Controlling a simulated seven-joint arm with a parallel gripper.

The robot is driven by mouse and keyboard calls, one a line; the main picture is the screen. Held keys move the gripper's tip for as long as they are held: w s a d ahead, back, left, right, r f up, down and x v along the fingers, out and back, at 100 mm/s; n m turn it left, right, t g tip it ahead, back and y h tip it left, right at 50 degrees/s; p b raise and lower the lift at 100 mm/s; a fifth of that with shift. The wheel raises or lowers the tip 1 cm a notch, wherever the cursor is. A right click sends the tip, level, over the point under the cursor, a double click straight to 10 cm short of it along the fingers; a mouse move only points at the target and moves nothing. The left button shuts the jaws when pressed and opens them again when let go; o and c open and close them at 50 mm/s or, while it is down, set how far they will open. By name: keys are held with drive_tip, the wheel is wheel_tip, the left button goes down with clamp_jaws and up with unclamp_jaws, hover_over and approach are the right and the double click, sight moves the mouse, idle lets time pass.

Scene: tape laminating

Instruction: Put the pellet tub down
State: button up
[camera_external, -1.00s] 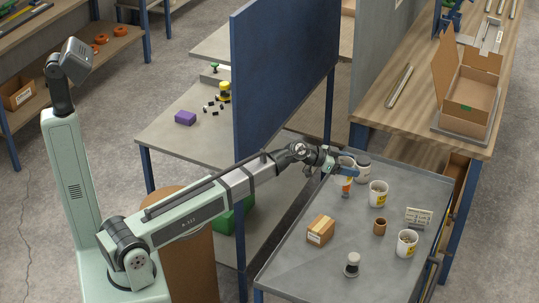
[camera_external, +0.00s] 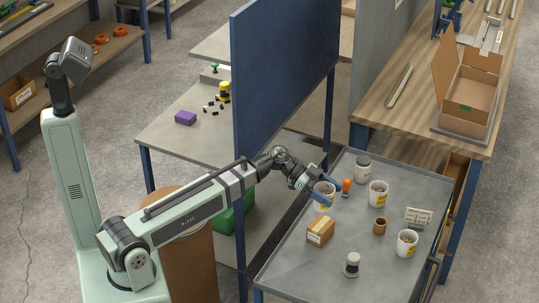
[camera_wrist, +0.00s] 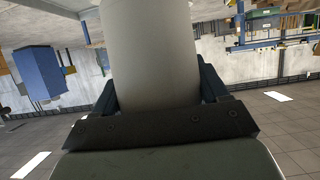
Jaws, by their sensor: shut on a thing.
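The pellet tub (camera_external: 325,203) is a white tub with a yellow mark, seen in the external view near the left side of the grey tray table (camera_external: 290,266). My gripper (camera_external: 324,194) is shut on it near its upper part, reaching in from the left. I cannot tell whether the tub's bottom touches the tray table. In the wrist view the tub is a large pale cylinder (camera_wrist: 150,55) between my two dark fingers, and its lower and upper ends are out of view.
A cardboard box (camera_external: 320,231) stands just in front of the tub. A blue panel (camera_external: 285,75) rises behind my arm.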

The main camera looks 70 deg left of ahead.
sight(327, 210)
drive_tip(key=shift+f, duration=4)
drive_tip(key=o, duration=1.1)
drive_tip(key=shift+f, duration=0.1)
drive_tip(key=v, duration=1.2)
